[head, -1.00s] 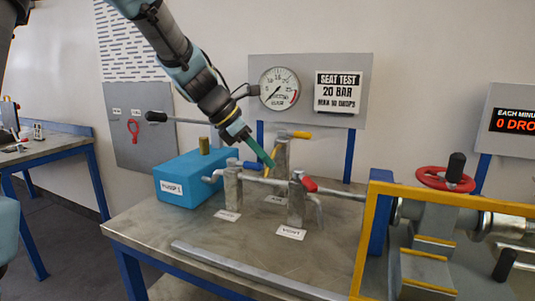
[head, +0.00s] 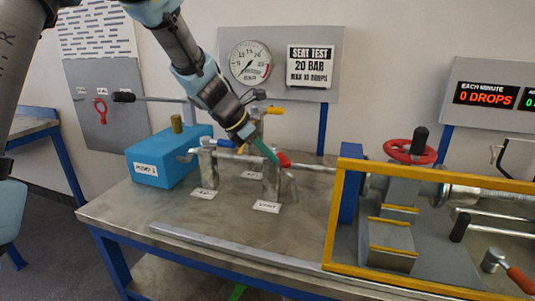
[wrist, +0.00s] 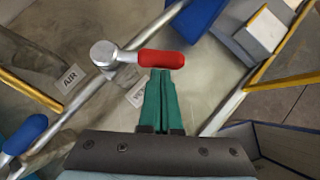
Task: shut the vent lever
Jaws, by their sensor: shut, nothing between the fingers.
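The vent lever has a red handle (head: 284,160) on top of a metal valve post (head: 271,186), behind the VENT label (head: 267,206). In the wrist view the red handle (wrist: 162,59) points right from its round hub, at an angle to the pipe. My gripper (head: 275,158) is shut and empty, its green fingers pointing down at the handle. In the wrist view the fingertips (wrist: 160,72) lie right beside the handle's near side; I cannot tell whether they touch it.
A blue lever (head: 221,143) stands left of the vent post, and a yellow lever (head: 275,111) behind it. A blue pump box (head: 168,158) is at the left. A yellow frame (head: 335,215) surrounds the vessel at the right. The drops display (head: 486,94) reads 0.

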